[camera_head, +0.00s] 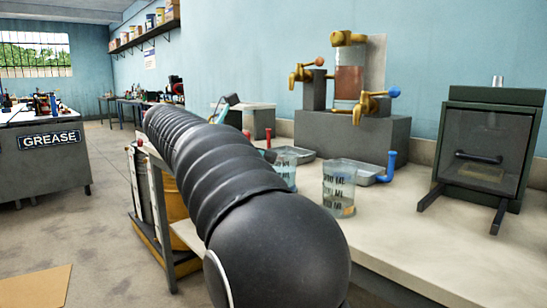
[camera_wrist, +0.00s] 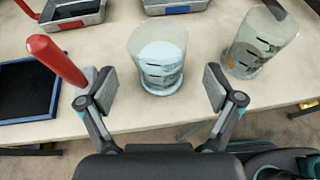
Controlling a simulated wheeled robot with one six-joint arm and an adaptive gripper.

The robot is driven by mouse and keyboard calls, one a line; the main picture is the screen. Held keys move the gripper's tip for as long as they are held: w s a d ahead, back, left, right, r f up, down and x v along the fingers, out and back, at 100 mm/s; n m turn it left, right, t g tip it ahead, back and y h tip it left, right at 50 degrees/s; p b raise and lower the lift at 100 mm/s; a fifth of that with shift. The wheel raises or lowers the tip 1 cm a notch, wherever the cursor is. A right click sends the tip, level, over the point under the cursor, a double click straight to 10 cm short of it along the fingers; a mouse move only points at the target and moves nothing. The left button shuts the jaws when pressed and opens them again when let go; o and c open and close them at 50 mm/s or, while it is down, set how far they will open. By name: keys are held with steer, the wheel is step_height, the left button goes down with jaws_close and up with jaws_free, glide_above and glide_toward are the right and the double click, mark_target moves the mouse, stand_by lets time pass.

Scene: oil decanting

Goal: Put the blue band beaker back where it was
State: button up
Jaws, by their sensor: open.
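Two clear glass beakers with dark markings stand on the bench. One beaker (camera_wrist: 158,55), with a bluish tint, is upright in the wrist view, just beyond and between my fingers. It shows partly behind my arm in the head view (camera_head: 284,172). The other beaker (camera_wrist: 258,45) stands to its right, and also shows in the head view (camera_head: 339,190) with a little amber at its bottom. I cannot make out a blue band on either. My gripper (camera_wrist: 160,90) is open and empty, its fingers apart from the glass. My arm hides it in the head view.
A red handle (camera_wrist: 58,58) rises close by my left finger. A blue-edged black tray (camera_wrist: 28,92) lies at left. Metal trays (camera_wrist: 72,12) lie behind the beakers. A tap stand (camera_head: 352,135) and a glass-fronted cabinet (camera_head: 487,150) stand on the bench (camera_head: 440,235). Its front right is clear.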

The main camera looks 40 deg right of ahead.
steer(key=v, duration=0.5)
steer(key=s+a+f+m+t+y, duration=0.3)
steer(key=s+a+f+m+y, duration=0.3)
steer(key=f, duration=0.8)
steer(key=s+a+f+m+t+y, duration=0.3)
steer(key=s+a+f+m+y, duration=0.4)
steer(key=s+a+f+m, duration=0.4)
steer(key=s+a+f, duration=0.3)
steer(key=s, duration=0.2)
steer(key=shift+a+f+y, duration=0.2)
steer(key=shift+f+y, duration=0.1)
steer(key=shift+f, duration=0.05)
steer(key=shift+s, duration=0.15)
